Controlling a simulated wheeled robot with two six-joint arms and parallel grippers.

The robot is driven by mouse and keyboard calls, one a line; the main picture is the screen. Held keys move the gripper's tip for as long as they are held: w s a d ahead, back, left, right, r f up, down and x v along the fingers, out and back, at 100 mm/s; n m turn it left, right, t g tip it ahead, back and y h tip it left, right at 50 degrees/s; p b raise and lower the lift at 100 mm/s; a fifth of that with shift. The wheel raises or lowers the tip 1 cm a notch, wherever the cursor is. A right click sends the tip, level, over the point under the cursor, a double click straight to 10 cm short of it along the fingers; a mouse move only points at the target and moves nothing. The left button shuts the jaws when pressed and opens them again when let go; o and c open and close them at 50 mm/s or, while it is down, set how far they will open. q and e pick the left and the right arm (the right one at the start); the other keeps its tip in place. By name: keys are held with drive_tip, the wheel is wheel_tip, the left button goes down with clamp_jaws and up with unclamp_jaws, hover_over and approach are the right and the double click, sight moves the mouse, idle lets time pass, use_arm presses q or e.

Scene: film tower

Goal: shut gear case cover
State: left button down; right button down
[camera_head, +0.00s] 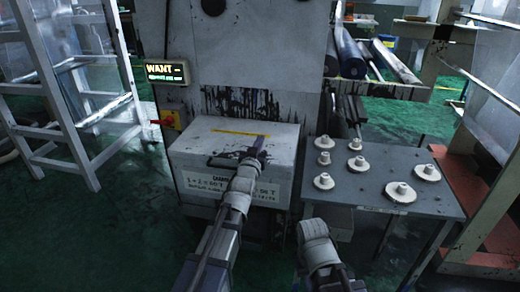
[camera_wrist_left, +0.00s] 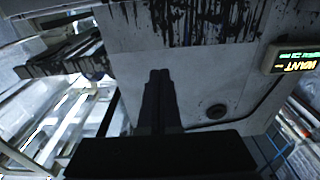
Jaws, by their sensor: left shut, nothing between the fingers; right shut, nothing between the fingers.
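The gear case (camera_head: 225,186) is a pale grey box with black lettering on its front, low against the machine.
A grey table (camera_head: 362,178) with several pale gears (camera_head: 359,165) stands right of the case. A white ladder-like frame (camera_head: 65,110) stands at the left. A lit sign (camera_head: 167,72) and a red switch handle (camera_head: 163,122) are on the machine's left side. Green floor is clear at lower left.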

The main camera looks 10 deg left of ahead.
use_arm(q)
wheel_tip(320, 180, down, 8)
drive_tip(key=s+t+b, duration=0.1)
drive_tip(key=t+b, duration=0.3)
drive_tip(key=b, duration=1.1)
drive_tip(key=shift+s+f+t+b, duration=0.2)
drive_tip(key=shift+s+t+b, duration=0.05)
drive_tip(key=shift+t+b, duration=0.15)
